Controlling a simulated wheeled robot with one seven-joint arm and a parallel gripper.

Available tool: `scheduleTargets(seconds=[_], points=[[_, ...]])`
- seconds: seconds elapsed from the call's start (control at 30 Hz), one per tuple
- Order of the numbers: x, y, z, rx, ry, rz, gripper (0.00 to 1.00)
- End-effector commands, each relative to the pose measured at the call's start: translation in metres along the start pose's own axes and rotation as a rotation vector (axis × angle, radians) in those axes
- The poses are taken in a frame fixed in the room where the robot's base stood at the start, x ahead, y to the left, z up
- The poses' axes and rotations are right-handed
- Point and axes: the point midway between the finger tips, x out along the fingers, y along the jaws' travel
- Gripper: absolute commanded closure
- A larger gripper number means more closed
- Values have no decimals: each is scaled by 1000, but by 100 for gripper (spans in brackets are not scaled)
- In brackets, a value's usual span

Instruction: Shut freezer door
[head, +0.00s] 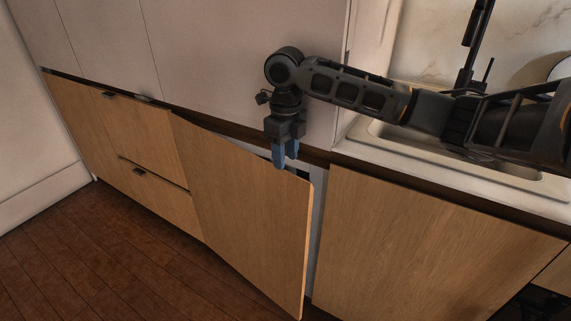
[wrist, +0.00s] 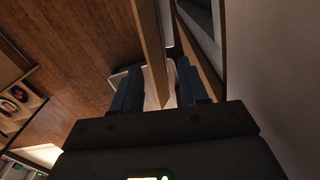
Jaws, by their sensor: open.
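The freezer door (head: 247,210) is a light wooden panel standing partly open, swung out from the cabinet row on its left side. A strip of pale interior shows behind its right edge. My gripper (head: 284,163) points down over the door's top edge, with its blue fingers near the right part of that edge. In the wrist view the door's edge (wrist: 151,50) runs down between the two fingers (wrist: 158,90), which are apart. I cannot tell whether either finger touches the door.
Closed wooden drawers (head: 140,130) stand left of the door, and a closed wooden panel (head: 420,250) stands right of it. A sink (head: 400,137) is set in the counter at right. Wooden floor (head: 100,260) is clear at the lower left.

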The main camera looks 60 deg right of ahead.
Motion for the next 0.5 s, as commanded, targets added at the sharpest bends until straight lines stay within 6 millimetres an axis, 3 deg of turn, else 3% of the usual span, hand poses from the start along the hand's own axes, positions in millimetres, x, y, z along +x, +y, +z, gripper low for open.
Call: scheduleTargets(seconds=[0.2,0.5], points=[[-31,0,0,-1,-1,-1,56],[-41,1,0,-1,0,1,56]])
